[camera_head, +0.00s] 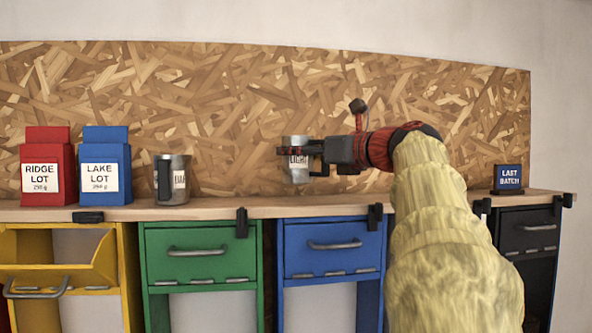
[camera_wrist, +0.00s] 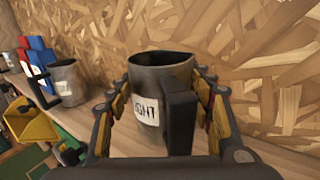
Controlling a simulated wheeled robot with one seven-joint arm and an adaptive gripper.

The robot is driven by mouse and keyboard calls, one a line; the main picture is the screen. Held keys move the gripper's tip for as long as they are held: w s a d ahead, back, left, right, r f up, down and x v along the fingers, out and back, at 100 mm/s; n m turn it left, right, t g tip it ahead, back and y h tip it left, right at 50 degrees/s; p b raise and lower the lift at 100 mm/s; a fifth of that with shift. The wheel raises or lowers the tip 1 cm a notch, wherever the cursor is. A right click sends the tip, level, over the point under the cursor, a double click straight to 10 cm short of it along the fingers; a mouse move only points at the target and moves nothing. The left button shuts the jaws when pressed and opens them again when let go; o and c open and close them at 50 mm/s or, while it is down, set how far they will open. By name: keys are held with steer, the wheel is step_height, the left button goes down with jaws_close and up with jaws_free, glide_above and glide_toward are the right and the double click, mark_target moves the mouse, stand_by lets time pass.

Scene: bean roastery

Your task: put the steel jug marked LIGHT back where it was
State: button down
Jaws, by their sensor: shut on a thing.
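The steel jug marked LIGHT (camera_head: 299,173) is in my gripper (camera_head: 302,151), over the shelf above the blue cabinet. In the wrist view the jug (camera_wrist: 160,75) stands upright between the two fingers (camera_wrist: 166,98), its black handle toward the camera and its label partly hidden. In the head view its base looks slightly above the shelf top, but any gap is hard to judge. A second steel jug (camera_head: 178,180), its label partly hidden by its black handle, stands on the shelf to the left; it also shows in the wrist view (camera_wrist: 68,84).
The wooden shelf (camera_head: 232,208) is bare between the two jugs. A red RIDGE LOT bag (camera_head: 47,153) and a blue LAKE LOT bag (camera_head: 105,153) stand at the left. A LAST BATCH sign (camera_head: 509,177) stands at the right end. A chipboard panel (camera_head: 230,100) rises behind.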

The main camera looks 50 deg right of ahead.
mark_target(308, 167)
steer(key=shift+w+d+f, duration=0.1)
steer(key=shift+f, duration=0.85)
steer(key=shift+w+d+f, duration=0.1)
steer(key=shift+f, duration=0.8)
steer(key=shift+f, duration=0.15)
steer(key=c, duration=0.8)
jaws_free()
steer(key=shift+r, duration=0.2)
steer(key=s+a+b, duration=0.1)
steer(key=s, duration=1.1)
steer(key=shift+a+b, duration=0.35)
steer(key=shift+b, duration=0.05)
steer(key=shift+w, duration=0.1)
